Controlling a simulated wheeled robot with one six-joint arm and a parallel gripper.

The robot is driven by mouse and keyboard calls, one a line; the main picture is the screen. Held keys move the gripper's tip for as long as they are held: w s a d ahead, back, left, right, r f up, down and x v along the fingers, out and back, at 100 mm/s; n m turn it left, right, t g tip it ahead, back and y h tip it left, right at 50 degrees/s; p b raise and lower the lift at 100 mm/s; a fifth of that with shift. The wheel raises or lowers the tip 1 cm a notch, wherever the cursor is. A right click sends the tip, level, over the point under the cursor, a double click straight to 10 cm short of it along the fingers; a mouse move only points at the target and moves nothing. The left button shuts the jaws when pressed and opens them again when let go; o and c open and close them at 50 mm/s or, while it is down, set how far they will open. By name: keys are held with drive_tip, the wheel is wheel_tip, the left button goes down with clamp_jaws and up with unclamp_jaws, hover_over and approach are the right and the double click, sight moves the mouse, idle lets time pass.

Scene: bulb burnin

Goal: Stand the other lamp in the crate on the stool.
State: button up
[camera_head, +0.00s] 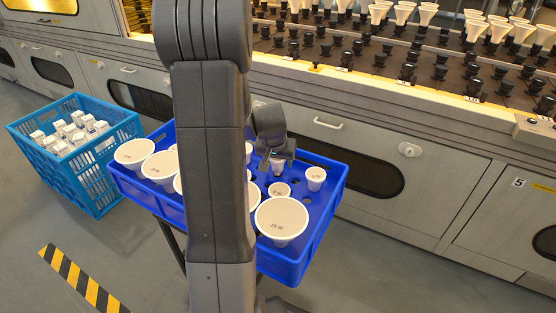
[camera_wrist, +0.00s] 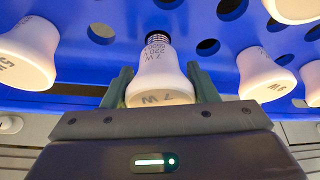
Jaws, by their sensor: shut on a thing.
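The blue crate (camera_head: 325,215) sits on a stool, whose dark leg (camera_head: 172,245) shows below it. It has a holed insert, and several white lamps stand in it. My gripper (camera_head: 277,152) is over the crate's far side. It is shut on a white lamp (camera_head: 278,166), held over the insert. In the wrist view the held lamp (camera_wrist: 163,82), marked 7 W, is between the two fingers (camera_wrist: 163,90), with its dark screw base toward the holed insert (camera_wrist: 120,72). I cannot tell whether the base is in a hole. A large white lamp (camera_head: 281,219) stands at the near side.
A light blue crate (camera_head: 90,170) with white boxes is on the floor at left. Behind is a rack with rows of sockets and lamps (camera_head: 405,14). My arm hides the crate's middle.

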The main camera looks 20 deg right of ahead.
drive_tip(key=shift+f+b, duration=0.85)
drive_tip(key=shift+f, duration=0.25)
drive_tip(key=o, duration=1.1)
drive_tip(key=shift+c, duration=0.2)
drive_tip(key=shift+r, duration=0.1)
drive_tip(key=p+v, duration=0.5)
drive_tip(key=v, duration=0.8)
drive_tip(key=shift+s+r, duration=0.15)
drive_tip(key=shift+r, duration=0.2)
